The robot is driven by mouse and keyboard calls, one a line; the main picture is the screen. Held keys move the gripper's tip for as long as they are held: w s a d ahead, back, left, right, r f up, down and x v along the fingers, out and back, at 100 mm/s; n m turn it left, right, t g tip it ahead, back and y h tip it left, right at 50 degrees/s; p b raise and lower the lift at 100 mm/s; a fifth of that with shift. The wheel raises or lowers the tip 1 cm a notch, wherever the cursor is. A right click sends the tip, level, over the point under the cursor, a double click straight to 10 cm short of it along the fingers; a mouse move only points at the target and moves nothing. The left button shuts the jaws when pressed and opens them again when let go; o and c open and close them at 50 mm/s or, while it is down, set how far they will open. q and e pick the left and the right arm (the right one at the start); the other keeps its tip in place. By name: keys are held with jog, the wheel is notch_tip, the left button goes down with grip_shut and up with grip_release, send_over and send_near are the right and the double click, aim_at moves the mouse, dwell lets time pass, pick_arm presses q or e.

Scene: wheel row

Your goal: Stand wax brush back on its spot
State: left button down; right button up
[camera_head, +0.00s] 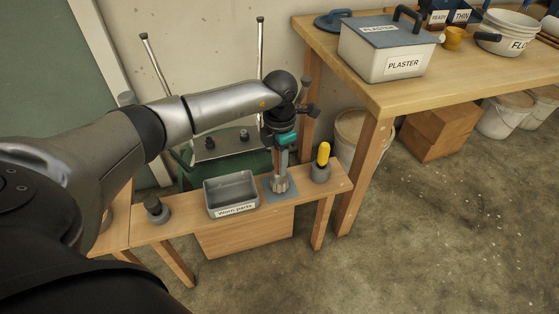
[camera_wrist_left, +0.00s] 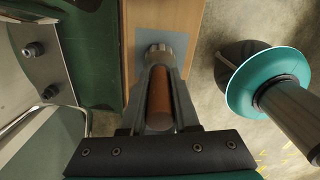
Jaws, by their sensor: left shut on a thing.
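My left gripper (camera_head: 281,160) points down over the right part of the low wooden bench. It is shut on the wax brush, whose brown handle (camera_wrist_left: 159,98) shows between the fingers in the left wrist view. A grey fluted piece (camera_head: 279,184) is below the fingertips, in line with the handle. I cannot tell whether it is the brush's head or a holder. It is over a blue-grey square (camera_head: 268,197) on the bench, seemingly upright. Whether it touches the square is unclear. My right gripper is not in view.
A grey "Worn parts" tray (camera_head: 232,210) stands left of the square. A yellow-handled tool in a grey cup (camera_head: 320,174) stands close on the right. A dark-topped grey piece (camera_head: 157,213) is at the bench's left. A higher table (camera_head: 375,90) with a plaster box is at right.

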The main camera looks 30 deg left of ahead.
pick_arm(q)
jog(key=shift+f, duration=0.3)
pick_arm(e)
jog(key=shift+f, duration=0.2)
pick_arm(q)
jog(key=c, duration=0.6)
grip_release()
jog(key=shift+r+p, duration=1.05)
jog(key=shift+r, duration=0.3)
jog(key=shift+r+p, duration=0.7)
jog(key=shift+r, duration=0.2)
jog(key=shift+r+p, duration=0.8)
jog(key=shift+r, duration=0.05)
jog(key=shift+r+p, duration=0.75)
jog(key=shift+r, duration=0.2)
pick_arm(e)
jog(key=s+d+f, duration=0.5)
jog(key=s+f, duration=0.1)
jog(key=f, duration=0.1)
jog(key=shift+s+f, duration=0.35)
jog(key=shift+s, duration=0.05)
